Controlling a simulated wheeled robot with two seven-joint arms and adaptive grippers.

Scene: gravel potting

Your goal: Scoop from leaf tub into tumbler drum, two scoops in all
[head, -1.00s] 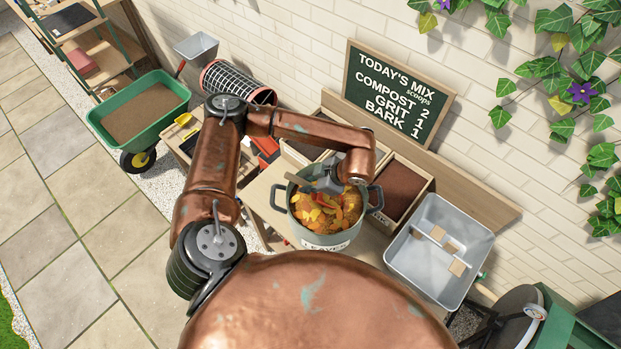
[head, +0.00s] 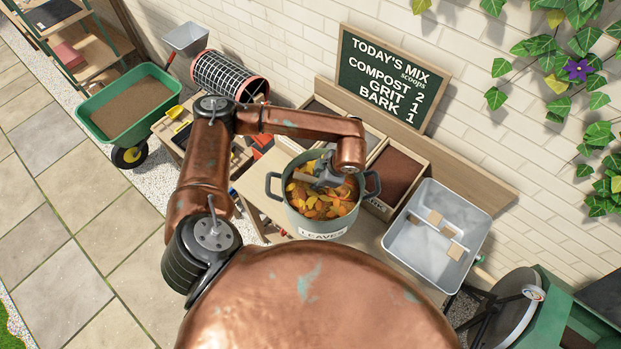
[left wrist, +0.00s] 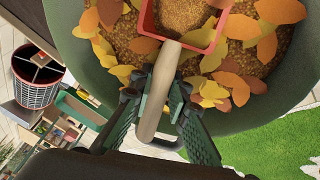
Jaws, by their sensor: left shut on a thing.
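The leaf tub (head: 322,222) is a grey-green two-handled pot labelled LEAVES, holding orange and yellow leaves over brown crumbs. My left gripper (head: 328,176) reaches down into it. In the left wrist view my left gripper (left wrist: 162,105) is shut on the wooden handle of a scoop (left wrist: 158,85). The scoop's red pan lies among the leaves, with brown crumbs inside its rim; its far end is cut off. At the lower right of the head view is a green drum-like body (head: 562,325), probably the tumbler drum, with a dark round end and a dial. My right gripper is not in view.
A grey metal tray (head: 408,240) with small blocks stands right of the tub. Wooden bins (head: 398,178) and a chalkboard (head: 390,80) are behind it. A mesh cylinder (head: 228,76) and a green wheelbarrow (head: 130,110) stand to the left.

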